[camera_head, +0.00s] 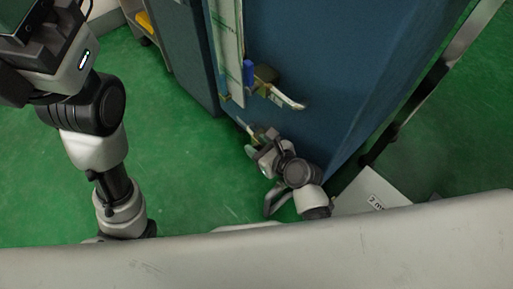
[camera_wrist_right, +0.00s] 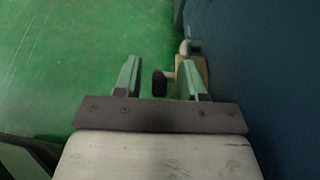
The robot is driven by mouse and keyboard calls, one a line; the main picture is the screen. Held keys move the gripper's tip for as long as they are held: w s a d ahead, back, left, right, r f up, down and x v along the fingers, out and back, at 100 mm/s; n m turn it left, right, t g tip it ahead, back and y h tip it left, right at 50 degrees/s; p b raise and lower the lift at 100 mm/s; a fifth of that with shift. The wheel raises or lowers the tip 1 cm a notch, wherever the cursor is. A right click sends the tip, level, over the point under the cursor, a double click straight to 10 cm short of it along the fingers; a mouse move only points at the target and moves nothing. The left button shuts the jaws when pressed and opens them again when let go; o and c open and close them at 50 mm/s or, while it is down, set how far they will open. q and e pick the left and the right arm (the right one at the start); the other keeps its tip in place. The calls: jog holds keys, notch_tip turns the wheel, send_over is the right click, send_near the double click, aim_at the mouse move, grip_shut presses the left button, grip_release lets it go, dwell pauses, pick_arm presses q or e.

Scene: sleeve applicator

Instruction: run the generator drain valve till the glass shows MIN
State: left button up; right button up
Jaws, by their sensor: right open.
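The sight glass (camera_head: 229,50) is a tall pale strip on the front of the blue generator cabinet (camera_head: 330,60); its level and marks are too small to read. Below it, my right gripper (camera_head: 254,137) is low beside the cabinet. In the right wrist view the gripper (camera_wrist_right: 160,80) is open. A black knob (camera_wrist_right: 159,84) on a short stem sits between its fingers, nearer the right one. The stem leads to a brass valve body (camera_wrist_right: 203,72) by the cabinet wall, partly behind the right finger. Of my left arm, the fingers are out of view.
Above my right gripper, a brass fitting (camera_head: 265,77) with a blue part (camera_head: 248,71) and a pale curved spout (camera_head: 288,98) juts from the cabinet. A white floor sign (camera_head: 372,196) and a metal rail (camera_head: 430,85) are at right. Green floor (camera_head: 190,180) is clear at left.

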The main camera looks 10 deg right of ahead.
jog(key=shift+w+a+f, duration=0.1)
jog(key=shift+w+a, duration=0.1)
jog(key=shift+w, duration=0.05)
grip_shut()
